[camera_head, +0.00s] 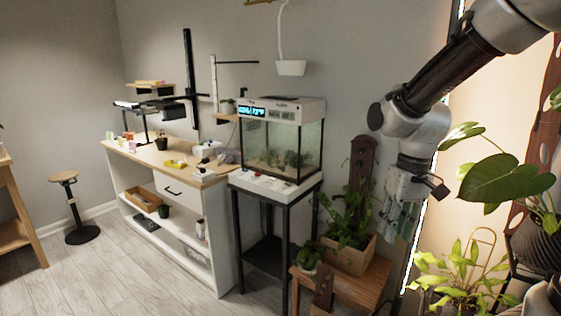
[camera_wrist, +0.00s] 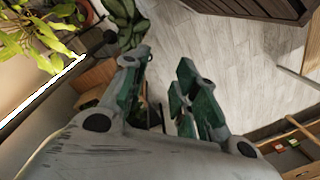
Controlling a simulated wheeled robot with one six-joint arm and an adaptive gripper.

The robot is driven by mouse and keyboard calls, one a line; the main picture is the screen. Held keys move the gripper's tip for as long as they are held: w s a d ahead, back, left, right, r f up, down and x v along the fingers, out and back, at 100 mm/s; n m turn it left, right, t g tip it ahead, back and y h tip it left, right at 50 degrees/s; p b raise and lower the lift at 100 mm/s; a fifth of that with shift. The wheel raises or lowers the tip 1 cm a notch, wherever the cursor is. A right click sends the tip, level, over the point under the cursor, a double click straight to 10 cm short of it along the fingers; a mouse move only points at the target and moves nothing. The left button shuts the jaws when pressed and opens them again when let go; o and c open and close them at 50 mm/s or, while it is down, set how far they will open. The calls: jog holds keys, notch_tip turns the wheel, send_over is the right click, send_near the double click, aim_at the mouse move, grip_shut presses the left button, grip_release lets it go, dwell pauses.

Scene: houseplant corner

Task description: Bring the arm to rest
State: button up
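My arm reaches in from the upper right in the head view, bent at a dark-capped joint. My gripper (camera_head: 402,208) hangs down from it in front of the wall, beside the large-leaved plant (camera_head: 495,178). In the wrist view my gripper (camera_wrist: 162,85) shows two green-padded fingers standing apart. I see nothing held between them; floor and dim furniture show through the gap.
A terrarium (camera_head: 282,135) stands on a black stand left of my gripper. Below is a wooden bench (camera_head: 368,283) with a potted fern (camera_head: 350,215). A leafy plant (camera_head: 462,275) is at lower right. Open floor (camera_head: 110,270) lies left.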

jog(key=s+d+r+m+t, duration=0.2)
jog(key=s+d+r+t, duration=0.2)
jog(key=s+d+r, duration=0.6)
jog(key=shift+s+d+t+h, duration=0.35)
jog(key=shift+s+t+h, duration=0.05)
jog(key=shift+s, duration=0.65)
dwell(0.5)
